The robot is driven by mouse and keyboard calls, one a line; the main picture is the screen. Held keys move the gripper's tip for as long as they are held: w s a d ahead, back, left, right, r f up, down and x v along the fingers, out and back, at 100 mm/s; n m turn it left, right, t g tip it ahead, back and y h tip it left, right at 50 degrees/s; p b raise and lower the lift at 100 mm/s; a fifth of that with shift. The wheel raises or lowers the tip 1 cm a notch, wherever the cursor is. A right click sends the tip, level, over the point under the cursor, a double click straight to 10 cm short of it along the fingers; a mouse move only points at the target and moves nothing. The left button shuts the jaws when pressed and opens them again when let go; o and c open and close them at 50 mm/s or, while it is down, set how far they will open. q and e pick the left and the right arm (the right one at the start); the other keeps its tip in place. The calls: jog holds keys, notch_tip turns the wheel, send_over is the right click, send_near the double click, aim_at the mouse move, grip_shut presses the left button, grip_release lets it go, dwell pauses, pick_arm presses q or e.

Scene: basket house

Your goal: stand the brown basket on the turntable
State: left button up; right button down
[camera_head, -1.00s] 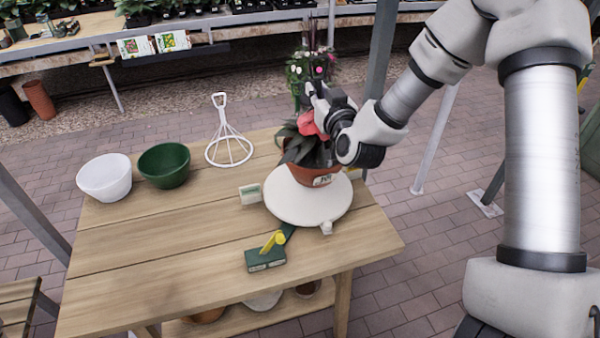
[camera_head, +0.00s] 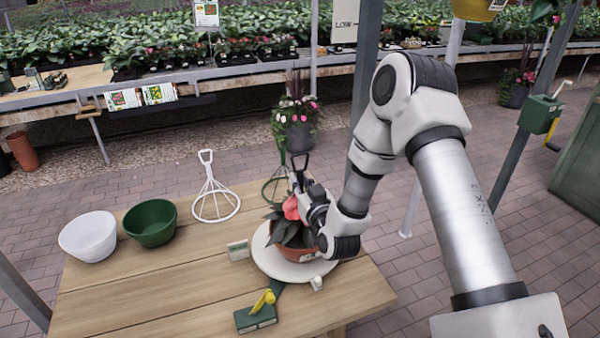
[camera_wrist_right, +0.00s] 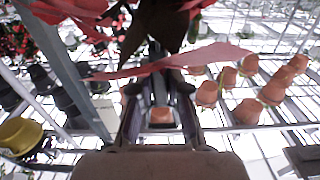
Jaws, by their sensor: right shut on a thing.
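The brown basket (camera_head: 299,256), a reddish-brown pot with dark leaves and a red flower, is upright over the round cream turntable (camera_head: 268,263) on the wooden table. Its base looks on or very close to the disc; I cannot tell if it touches. My right gripper (camera_head: 305,205) is above the basket, among the leaves, shut on its hanger; a dark loop (camera_head: 299,160) shows above the fingers. My left gripper is out of view.
A white bowl (camera_head: 89,238), a green bowl (camera_head: 150,224) and a white wire hanger (camera_head: 214,202) stand on the left of the table. A green block with a yellow lever (camera_head: 257,313) is in front of the turntable.

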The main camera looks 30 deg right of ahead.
jog(key=c, duration=1.2)
grip_release()
jog(key=shift+s, duration=0.15)
jog(key=shift+o, duration=0.2)
jog(key=shift+r, duration=0.1)
